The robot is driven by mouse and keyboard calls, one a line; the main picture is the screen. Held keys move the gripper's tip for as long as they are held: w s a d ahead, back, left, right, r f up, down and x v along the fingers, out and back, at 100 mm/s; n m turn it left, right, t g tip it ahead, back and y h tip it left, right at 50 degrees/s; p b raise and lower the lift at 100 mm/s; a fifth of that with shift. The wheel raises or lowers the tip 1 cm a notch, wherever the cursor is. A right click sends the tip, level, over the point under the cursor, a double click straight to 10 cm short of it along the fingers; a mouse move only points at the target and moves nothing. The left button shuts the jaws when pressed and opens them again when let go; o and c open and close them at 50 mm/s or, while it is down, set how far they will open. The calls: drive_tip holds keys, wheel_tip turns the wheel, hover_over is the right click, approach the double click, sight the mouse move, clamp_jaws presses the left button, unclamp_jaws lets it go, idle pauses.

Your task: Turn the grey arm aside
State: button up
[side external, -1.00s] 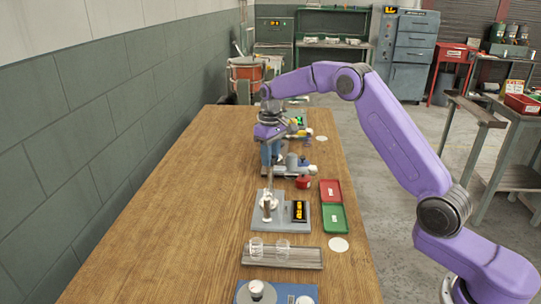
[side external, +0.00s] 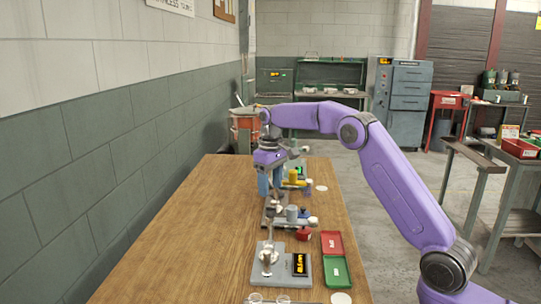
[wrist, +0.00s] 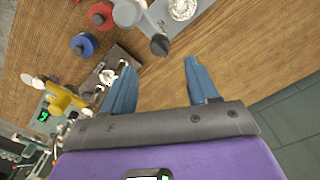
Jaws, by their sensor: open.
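The rounded end looks apart from both fingertips. My gripper (wrist: 161,66) is open and empty, with two blue fingers. In the side view my gripper (side external: 270,190) points down over the bench, behind the fixture with a grey cylinder (side external: 291,213) and red knob (side external: 303,234). I cannot pick out the grey arm for certain there.
A grey base (side external: 280,277) with a post and a lit display (side external: 299,263) stands nearer the camera. Red (side external: 332,242) and green (side external: 335,271) trays lie beside it. A yellow part (wrist: 62,100) is left of my fingers in the wrist view. The bench's left side is bare.

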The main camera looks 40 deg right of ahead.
wheel_tip(320, 180, up, 10)
drive_tip(key=shift+f, duration=0.25)
idle(0.3)
